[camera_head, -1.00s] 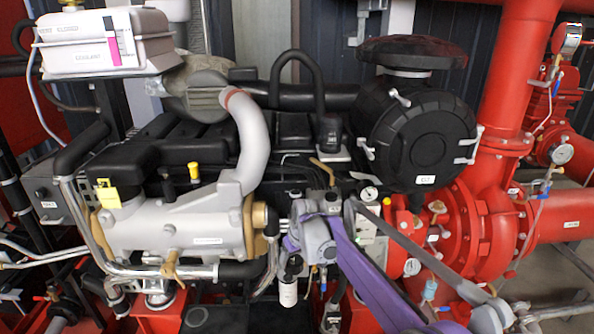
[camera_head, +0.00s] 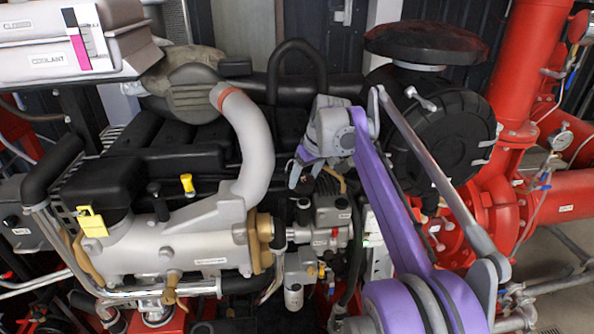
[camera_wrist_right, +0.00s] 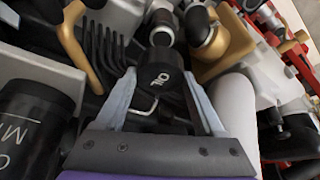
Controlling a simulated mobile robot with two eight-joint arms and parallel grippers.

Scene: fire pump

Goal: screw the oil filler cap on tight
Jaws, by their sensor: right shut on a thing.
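The oil filler cap (camera_wrist_right: 160,82) is a round black cap with a pale symbol on its top. In the right wrist view it sits between the two grey fingers of my right gripper (camera_wrist_right: 160,92), which is shut on it. Whether the cap rests on its neck cannot be told, as the part below it is hidden. In the head view my purple right arm reaches up from the lower right. My right gripper (camera_head: 302,175) is over the engine's middle, right of the grey curved pipe, and the cap cannot be made out there. My left gripper is not in view.
The grey curved pipe (camera_head: 250,140) stands left of the gripper. The black air filter housing (camera_head: 455,135) is to the right, behind my arm. A yellow handle (camera_head: 187,184) sticks up from the engine. The coolant tank (camera_head: 60,62) is at upper left. Hoses and fittings crowd the gripper.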

